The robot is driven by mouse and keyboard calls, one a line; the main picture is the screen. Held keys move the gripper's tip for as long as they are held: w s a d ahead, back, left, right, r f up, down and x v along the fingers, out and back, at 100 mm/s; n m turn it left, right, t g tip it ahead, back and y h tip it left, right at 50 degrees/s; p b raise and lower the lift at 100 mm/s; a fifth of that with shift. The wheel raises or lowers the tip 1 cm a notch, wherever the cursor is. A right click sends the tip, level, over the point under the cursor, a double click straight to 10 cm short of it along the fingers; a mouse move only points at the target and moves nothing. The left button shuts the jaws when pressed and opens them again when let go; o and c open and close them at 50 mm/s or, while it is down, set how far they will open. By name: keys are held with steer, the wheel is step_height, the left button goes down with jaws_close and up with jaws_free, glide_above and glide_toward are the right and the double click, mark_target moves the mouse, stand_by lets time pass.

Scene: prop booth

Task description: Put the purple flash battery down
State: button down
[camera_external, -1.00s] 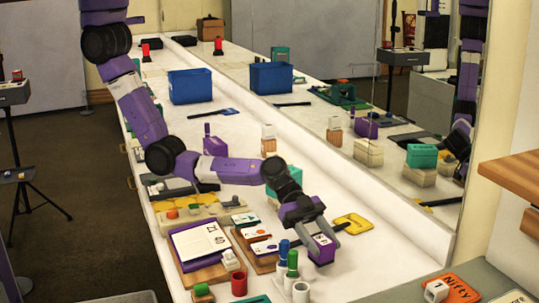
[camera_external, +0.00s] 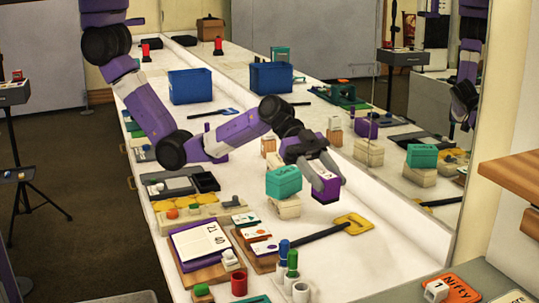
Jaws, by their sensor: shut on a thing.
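The purple flash battery (camera_external: 326,191) is a small purple block with a pale top. My gripper (camera_external: 322,178) is shut on it and holds it over the white counter, just right of a teal box (camera_external: 284,181). The fingers come down on either side of the battery. A small gap between its underside and the counter cannot be ruled out from this angle.
The teal box sits on a cream block (camera_external: 287,208). A yellow-headed paddle (camera_external: 352,223) with a black handle lies in front. Several coloured cylinders (camera_external: 292,262) stand at the near end. A blue bin (camera_external: 190,86) stands farther back. A mirror runs along the right side of the counter.

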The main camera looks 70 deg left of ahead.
steer(key=w+a+f+n+t+y+p, duration=0.1)
steer(key=w+a+f+n+t, duration=0.15)
steer(key=a, duration=0.75)
steer(key=w+a+f+n+t+y+p, duration=0.1)
steer(key=w+a+n+t+y+p, duration=0.2)
steer(key=a, duration=0.7)
steer(key=w+a+f+n+t, duration=0.15)
steer(key=w+a, duration=0.25)
steer(key=a, duration=0.6)
steer(key=s+a+r+n+t+y+p, duration=0.1)
steer(key=s+a+r+n+t+y, duration=0.2)
steer(key=a, duration=0.7)
steer(key=s+a+n+y+p, duration=0.25)
steer(key=s+a, duration=0.25)
steer(key=a, duration=0.5)
steer(key=s+a+r+n+t+y+p, duration=0.15)
steer(key=s+a+n+y, duration=0.25)
steer(key=a, duration=0.6)
steer(key=shift+t, duration=0.25)
steer(key=f, duration=0.6)
steer(key=f+b, duration=0.1)
steer(key=f, duration=0.5)
steer(key=f+b, duration=0.1)
steer(key=f, duration=0.6)
steer(key=shift+w, duration=0.3)
steer(key=shift+f, duration=0.15)
steer(key=shift+f, duration=0.15)
steer(key=c, duration=0.8)
jaws_free()
steer(key=shift+o, duration=0.2)
